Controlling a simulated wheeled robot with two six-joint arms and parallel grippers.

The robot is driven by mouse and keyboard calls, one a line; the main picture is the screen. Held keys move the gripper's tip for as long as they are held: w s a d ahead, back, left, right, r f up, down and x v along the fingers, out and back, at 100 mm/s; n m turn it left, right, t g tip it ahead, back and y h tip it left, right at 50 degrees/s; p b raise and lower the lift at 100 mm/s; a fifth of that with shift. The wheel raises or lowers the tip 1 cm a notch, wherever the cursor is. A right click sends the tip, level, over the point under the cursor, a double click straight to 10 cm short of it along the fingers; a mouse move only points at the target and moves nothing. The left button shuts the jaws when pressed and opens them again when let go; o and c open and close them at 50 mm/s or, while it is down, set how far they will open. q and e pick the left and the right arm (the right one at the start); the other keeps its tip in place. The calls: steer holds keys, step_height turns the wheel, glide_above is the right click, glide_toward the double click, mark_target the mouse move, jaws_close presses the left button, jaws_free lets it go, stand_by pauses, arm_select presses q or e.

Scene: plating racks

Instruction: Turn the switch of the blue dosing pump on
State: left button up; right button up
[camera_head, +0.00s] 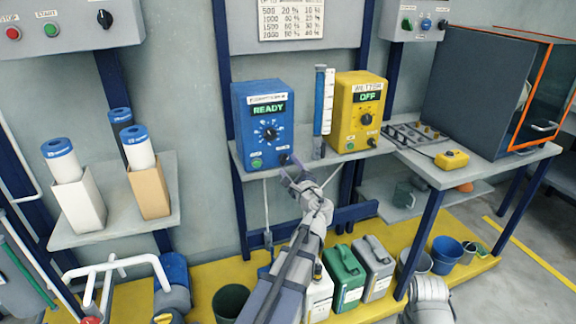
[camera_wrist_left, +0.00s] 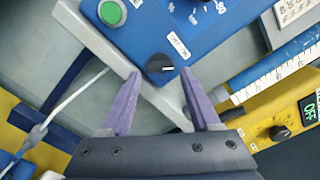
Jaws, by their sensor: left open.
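The blue dosing pump (camera_head: 262,98) stands on the grey wall shelf, its green display reading READY. It has a large dial (camera_head: 269,132) in the middle and a green button at the lower left. Its small black rotary switch (camera_wrist_left: 160,69) is at the lower right corner, with a light pointer mark facing right in the left wrist view. My left gripper (camera_head: 288,170) is at that corner, its purple fingers (camera_wrist_left: 160,84) open and empty. The fingertips lie on either side of the switch in the wrist view; contact cannot be told. My right gripper is out of view.
A yellow pump (camera_head: 357,110) reading OFF stands to the right, with a blue measuring column (camera_head: 319,112) between the two. The shelf edge (camera_wrist_left: 155,108) runs just below the blue pump. Canisters (camera_head: 345,266) stand on the yellow platform below.

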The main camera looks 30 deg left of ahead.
arm_select(q)
steer(key=v, duration=0.5)
steer(key=shift+s+d, duration=0.25)
